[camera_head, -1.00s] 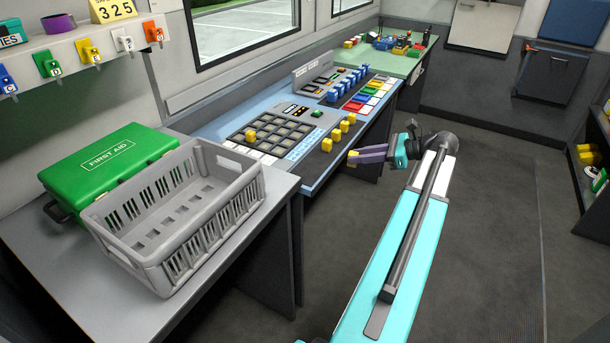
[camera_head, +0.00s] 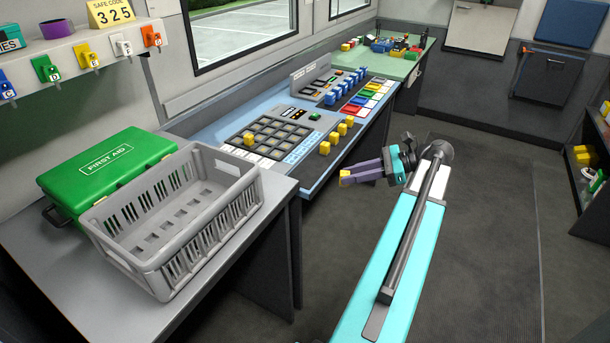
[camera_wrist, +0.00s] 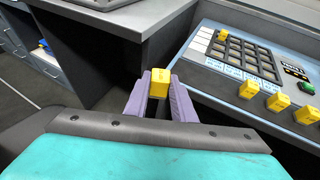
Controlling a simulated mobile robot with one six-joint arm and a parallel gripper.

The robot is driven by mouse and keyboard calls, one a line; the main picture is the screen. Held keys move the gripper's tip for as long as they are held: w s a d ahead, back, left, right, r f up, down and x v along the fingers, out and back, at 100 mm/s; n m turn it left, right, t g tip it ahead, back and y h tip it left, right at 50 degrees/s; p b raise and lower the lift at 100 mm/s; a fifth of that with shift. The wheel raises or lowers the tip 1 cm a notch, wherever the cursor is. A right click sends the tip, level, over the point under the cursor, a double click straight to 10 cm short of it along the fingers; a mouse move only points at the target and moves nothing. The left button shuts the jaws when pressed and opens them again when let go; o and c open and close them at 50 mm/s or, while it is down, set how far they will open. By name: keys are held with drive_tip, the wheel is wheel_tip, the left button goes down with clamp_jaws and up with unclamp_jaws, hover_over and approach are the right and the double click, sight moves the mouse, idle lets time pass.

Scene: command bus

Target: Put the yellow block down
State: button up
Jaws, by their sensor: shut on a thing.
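My gripper (camera_head: 362,175) has purple fingers and is shut on a yellow block. The yellow block (camera_head: 344,177) shows at the fingertips. It also shows in the wrist view (camera_wrist: 159,80) between the two purple fingers. The gripper is off the front edge of the blue console desk (camera_head: 318,178), over the floor. Other yellow blocks stand on the desk, one (camera_head: 324,148) near its front edge and one (camera_head: 249,139) on the dark key grid. In the wrist view, several yellow blocks stand along the desk's edge at the right.
A grey crate (camera_head: 215,258) and a green first aid case (camera_head: 105,165) stand on the grey counter at the left. A green-topped desk (camera_head: 402,66) with small blocks stands at the back. The floor (camera_head: 490,220) at the right is clear.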

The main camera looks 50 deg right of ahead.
drive_tip(key=w, duration=0.5)
drive_tip(key=w+f, duration=0.1)
drive_tip(key=w, duration=0.9)
drive_tip(key=shift+w+a+f+p, duration=0.2)
drive_tip(key=shift+w+a+p, duration=0.15)
drive_tip(key=shift+a+p, duration=0.05)
drive_tip(key=shift+f, duration=1.75)
drive_tip(key=shift+f, duration=0.1)
drive_tip(key=o, duration=1)
